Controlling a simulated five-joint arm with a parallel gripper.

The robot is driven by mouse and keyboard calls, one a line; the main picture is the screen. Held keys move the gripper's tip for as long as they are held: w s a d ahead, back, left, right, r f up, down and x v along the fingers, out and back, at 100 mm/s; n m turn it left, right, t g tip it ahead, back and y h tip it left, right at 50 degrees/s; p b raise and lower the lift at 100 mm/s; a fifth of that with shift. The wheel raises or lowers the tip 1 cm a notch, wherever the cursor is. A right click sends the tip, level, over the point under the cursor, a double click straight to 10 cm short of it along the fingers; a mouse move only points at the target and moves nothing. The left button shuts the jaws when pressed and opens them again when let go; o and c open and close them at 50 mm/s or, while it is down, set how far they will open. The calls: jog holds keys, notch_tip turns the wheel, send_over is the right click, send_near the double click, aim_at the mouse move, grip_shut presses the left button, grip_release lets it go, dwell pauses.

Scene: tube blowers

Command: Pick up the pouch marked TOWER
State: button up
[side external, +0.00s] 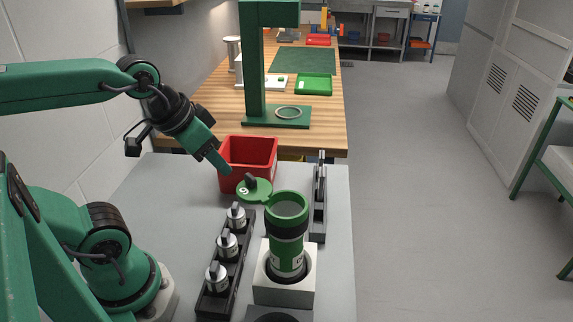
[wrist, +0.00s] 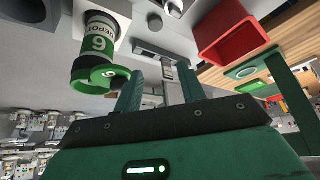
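No pouch marked TOWER can be made out in either view. A green and white tube (side external: 287,258) with a black band stands upright in a white block. Its green lid (side external: 255,191) is swung out to the left, bearing a 6 or 9. In the wrist view the tube (wrist: 100,38) shows a label that seems to read DEPOT. My gripper (side external: 225,168) is in the air by the red bin (side external: 248,160), above and left of the tube. In the wrist view my gripper (wrist: 160,88) has its fingers apart, with no held object visible between them. The tube's inside is not clear.
A black rack with several silver, dark-handled pieces (side external: 227,243) stands left of the tube. Another narrow rack (side external: 318,200) stands to the right. A green stand (side external: 255,70) and green tray (side external: 313,85) are on the wooden bench (side external: 215,100) behind. The grey table's (side external: 160,185) left part is clear.

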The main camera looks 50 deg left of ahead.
jog(key=shift+w+r, duration=0.1)
jog(key=n+g, duration=0.5)
jog(key=n, duration=0.4)
send_over(323, 172)
jog(key=f, duration=0.7)
jog(key=shift+s, duration=0.3)
jog(key=shift+w+f+g, duration=0.3)
jog(key=shift+f, duration=1.35)
